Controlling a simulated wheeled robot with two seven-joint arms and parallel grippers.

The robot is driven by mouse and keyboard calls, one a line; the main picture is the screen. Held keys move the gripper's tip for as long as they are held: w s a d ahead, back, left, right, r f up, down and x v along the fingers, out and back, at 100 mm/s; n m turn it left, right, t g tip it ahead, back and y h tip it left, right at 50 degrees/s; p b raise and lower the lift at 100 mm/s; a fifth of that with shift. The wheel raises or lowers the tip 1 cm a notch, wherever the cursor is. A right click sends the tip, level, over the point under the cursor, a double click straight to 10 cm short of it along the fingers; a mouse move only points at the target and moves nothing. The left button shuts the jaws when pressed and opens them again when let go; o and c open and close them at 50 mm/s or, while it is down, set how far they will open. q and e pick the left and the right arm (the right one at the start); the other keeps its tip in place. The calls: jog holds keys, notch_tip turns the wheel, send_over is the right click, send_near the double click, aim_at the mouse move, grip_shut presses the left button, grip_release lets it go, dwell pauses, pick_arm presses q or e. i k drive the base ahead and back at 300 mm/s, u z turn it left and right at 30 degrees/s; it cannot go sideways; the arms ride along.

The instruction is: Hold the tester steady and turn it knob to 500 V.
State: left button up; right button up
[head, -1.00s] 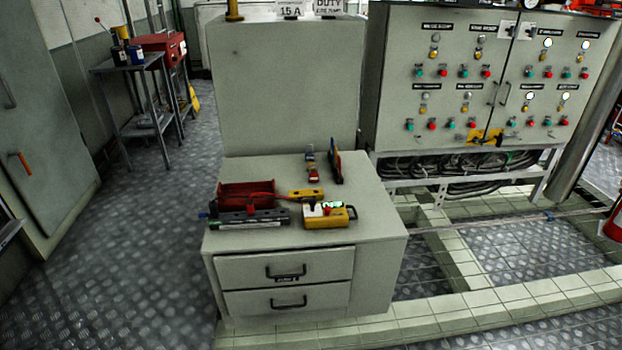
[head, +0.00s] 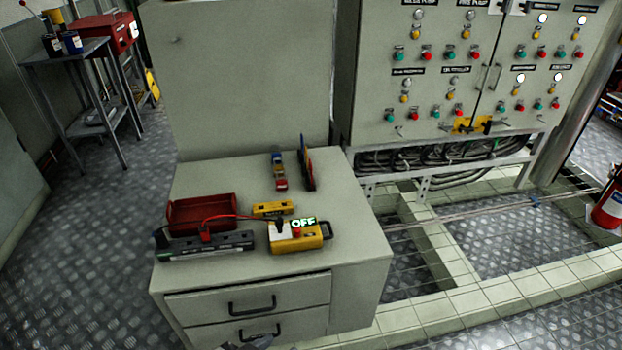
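The tester (head: 312,240) is a yellow box with a white panel, a dark knob (head: 280,226) and a red button, lying near the front right of the cabinet top (head: 350,235). A green-lit label by it reads OFF. The knob's pointing direction is too small to tell. Neither of my grippers can be made out; a small grey shape at the bottom edge is too cut off to identify.
A red open tray (head: 203,213), a dark terminal strip (head: 205,246) and a yellow bar (head: 273,208) lie beside the tester. Small coloured items (head: 279,172) and an upright dark panel (head: 308,168) stand behind. A control cabinet (head: 440,75) is at the right. The cabinet top's right front is clear.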

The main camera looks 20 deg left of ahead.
aim_at(279, 223)
jog(key=u, duration=0.3)
jog(key=i, duration=0.95)
jog(key=u, duration=0.65)
